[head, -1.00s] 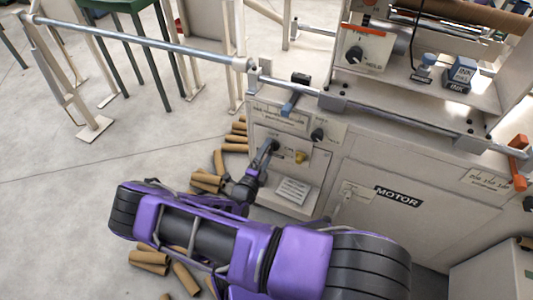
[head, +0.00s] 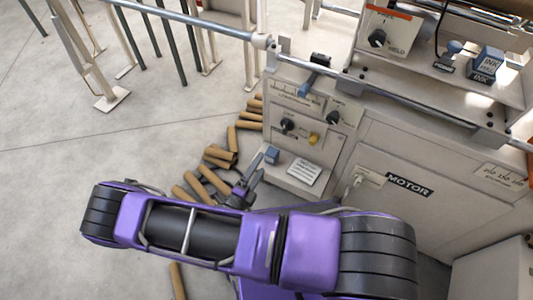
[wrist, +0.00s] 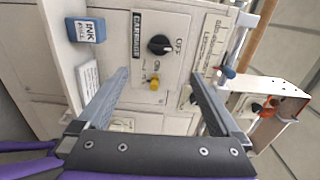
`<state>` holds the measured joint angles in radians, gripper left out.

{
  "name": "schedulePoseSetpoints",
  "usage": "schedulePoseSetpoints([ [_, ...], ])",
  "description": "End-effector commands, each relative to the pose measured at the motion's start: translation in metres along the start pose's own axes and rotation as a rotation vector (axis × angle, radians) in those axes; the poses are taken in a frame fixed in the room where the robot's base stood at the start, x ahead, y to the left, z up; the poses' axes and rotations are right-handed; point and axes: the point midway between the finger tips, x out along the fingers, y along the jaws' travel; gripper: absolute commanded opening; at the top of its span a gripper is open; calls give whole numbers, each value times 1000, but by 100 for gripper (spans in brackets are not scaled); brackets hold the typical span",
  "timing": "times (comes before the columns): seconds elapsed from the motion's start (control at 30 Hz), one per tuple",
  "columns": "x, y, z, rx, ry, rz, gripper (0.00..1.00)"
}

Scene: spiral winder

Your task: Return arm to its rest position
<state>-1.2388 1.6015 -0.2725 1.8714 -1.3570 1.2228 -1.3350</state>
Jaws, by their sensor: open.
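My gripper (wrist: 157,95) is open in the wrist view, its two grey fingers spread with nothing between them. Beyond the fingers is the panel with the black carriage knob (wrist: 160,44) and a yellow button (wrist: 154,84); the fingers look apart from both. In the head view my gripper (head: 257,168) is small, low in front of the control panel (head: 308,125), and partly hidden behind my purple arm. The black carriage knob (head: 288,125) and yellow button (head: 314,139) show above and to the right of it.
A blue ink box (wrist: 86,30) sits on the ledge beside the panel. Cardboard tubes (head: 215,180) lie on the floor left of the machine. A metal rail (head: 190,18) runs above. The machine's motor door (head: 400,215) is at right. Open floor (head: 90,150) lies left.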

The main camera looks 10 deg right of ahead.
Motion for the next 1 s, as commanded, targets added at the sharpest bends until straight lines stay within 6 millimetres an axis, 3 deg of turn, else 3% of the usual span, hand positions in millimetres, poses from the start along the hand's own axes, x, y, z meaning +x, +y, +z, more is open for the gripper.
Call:
schedulePoseSetpoints([
  [0.2, -16, 0, 0, 1, 0, 0, 100],
  [0.77, -16, -1, 1, 4, 1, 0, 100],
  [0.87, -13, -10, 8, 69, 23, 0, 100],
  [1.0, 2, -53, 38, 386, 135, 4, 100],
])
